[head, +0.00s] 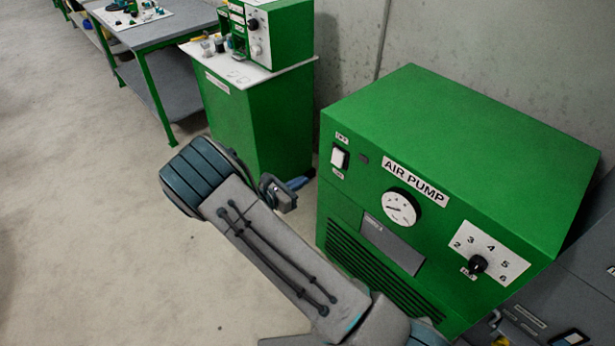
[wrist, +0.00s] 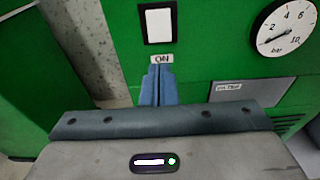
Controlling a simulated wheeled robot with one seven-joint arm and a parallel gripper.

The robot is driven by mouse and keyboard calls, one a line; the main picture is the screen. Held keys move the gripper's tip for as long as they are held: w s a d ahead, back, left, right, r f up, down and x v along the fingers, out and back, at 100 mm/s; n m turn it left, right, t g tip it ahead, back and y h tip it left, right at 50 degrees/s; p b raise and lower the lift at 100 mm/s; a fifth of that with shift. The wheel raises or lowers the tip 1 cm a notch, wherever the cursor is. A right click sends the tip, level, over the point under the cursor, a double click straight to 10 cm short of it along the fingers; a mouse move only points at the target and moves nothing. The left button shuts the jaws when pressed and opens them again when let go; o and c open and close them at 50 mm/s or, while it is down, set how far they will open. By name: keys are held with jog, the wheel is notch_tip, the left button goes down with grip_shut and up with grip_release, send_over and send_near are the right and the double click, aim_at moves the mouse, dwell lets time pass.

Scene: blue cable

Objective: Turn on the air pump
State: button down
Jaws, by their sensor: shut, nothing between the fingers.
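The air pump (head: 440,130) is a green cabinet at the right of the head view, with an "AIR PUMP" label. Its white rocker switch (head: 339,157) is at the upper left of the front, with small labels above and below. The switch also shows at the top of the wrist view (wrist: 158,25), with an "ON" label under it. My gripper (head: 306,177) is shut and empty, left of the pump front. In the wrist view, the blue fingers (wrist: 158,72) point at the panel just below the "ON" label. I cannot tell whether they touch it.
The pump front also carries a round gauge (head: 401,207), a dark square (head: 364,158) and a numbered dial (head: 478,264). A green cabinet (head: 240,120) with equipment stands behind my gripper, and a grey workbench (head: 155,30) farther back. The floor at left is clear.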

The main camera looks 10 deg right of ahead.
aim_at(336, 163)
jog(key=p+x, duration=0.2)
jog(key=x, duration=1)
jog(key=shift+w+d, duration=0.1)
jog(key=shift+d, duration=0.05)
jog(key=shift+f, duration=0.1)
jog(key=shift+w+d+f+h+b, duration=0.15)
jog(key=shift+d+h+b, duration=0.15)
jog(key=shift+b, duration=0.5)
jog(key=s+a+f+b, duration=0.2)
jog(key=s+a, duration=0.6)
jog(key=a, duration=0.3)
jog(key=shift+a+f, duration=0.15)
jog(key=shift+a, duration=0.05)
